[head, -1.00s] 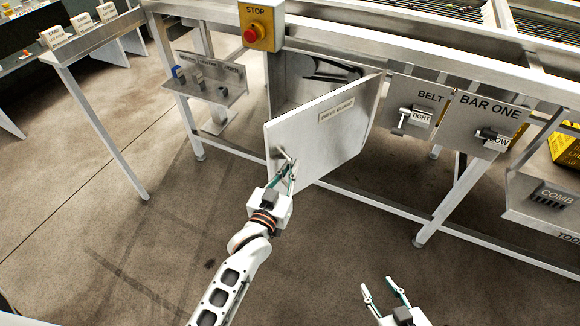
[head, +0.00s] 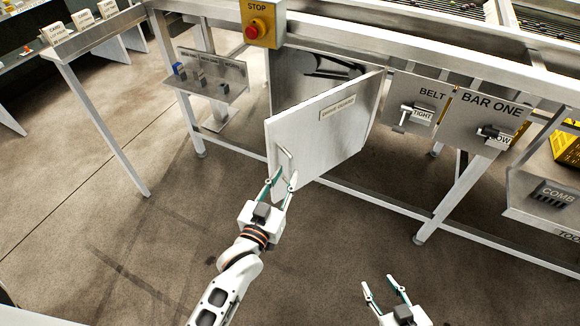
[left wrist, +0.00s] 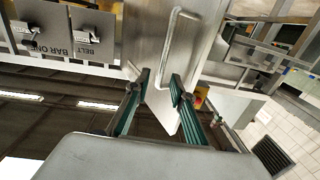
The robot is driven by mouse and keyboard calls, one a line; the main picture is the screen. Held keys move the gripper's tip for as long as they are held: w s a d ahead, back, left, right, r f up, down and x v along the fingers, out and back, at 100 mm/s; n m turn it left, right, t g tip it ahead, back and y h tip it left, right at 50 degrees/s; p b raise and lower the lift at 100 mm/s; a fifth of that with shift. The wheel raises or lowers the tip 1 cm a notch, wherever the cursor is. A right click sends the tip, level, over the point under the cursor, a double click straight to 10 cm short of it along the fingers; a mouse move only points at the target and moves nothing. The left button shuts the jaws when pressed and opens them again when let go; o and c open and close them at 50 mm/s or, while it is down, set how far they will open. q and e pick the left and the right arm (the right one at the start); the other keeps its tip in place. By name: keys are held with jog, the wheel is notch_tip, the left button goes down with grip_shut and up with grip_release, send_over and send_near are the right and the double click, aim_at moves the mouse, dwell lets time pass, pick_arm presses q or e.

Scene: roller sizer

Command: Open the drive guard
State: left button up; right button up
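The drive guard (head: 322,128) is a pale metal door panel with a label near its top. It stands swung out from the machine frame, with the housing behind it exposed. Its bar handle (head: 285,160) is near the panel's free left edge. In the left wrist view the handle (left wrist: 168,45) shows beyond the two spread fingers (left wrist: 158,85). My right gripper (head: 384,286) is open and empty over the floor at lower right.
A yellow box with a red stop button (head: 257,30) sits above the guard's left. The BELT lever (head: 414,112) and BAR ONE lever (head: 492,132) are on plates to the right. Frame legs and a low rail (head: 400,208) run below. The floor at left is clear.

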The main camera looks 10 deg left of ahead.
pick_arm(q)
jog(key=v, duration=0.7)
